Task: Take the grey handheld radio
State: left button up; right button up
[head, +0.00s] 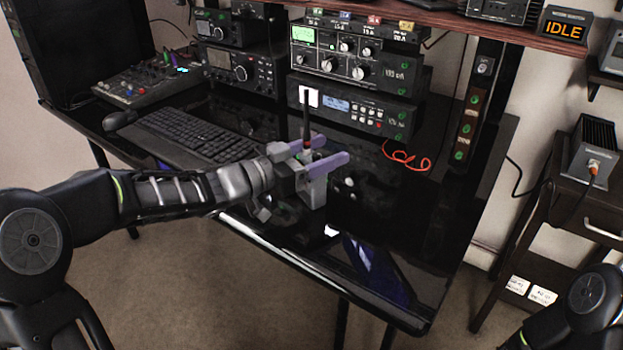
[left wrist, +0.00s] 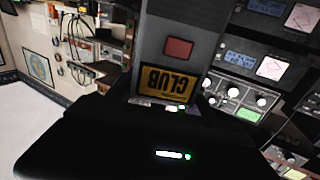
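The grey handheld radio (head: 313,191) stands upright near the front of the black desk, its dark antenna (head: 306,125) pointing up. My left gripper (head: 335,148) reaches in from the left, with its purple fingers on either side of the radio's upper part. The near finger hides part of the radio. I cannot tell whether the fingers touch it. In the left wrist view, the radio's grey body (left wrist: 170,55) fills the upper middle, with a red square and a yellow CLUB label. My right gripper is out of view; only part of the right arm shows at bottom right.
A keyboard (head: 195,135) lies to the left. Stacked radio units (head: 350,110) stand behind, with a red coiled cord (head: 405,158). A dark side table (head: 575,205) stands at right.

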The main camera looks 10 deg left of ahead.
pick_arm(q)
grip_shut()
dwell(0.4)
jog(key=shift+r, duration=0.15)
notch_tip(320, 180, up, 10)
jog(key=p, duration=0.3)
jog(key=shift+p, duration=0.35)
dwell(0.4)
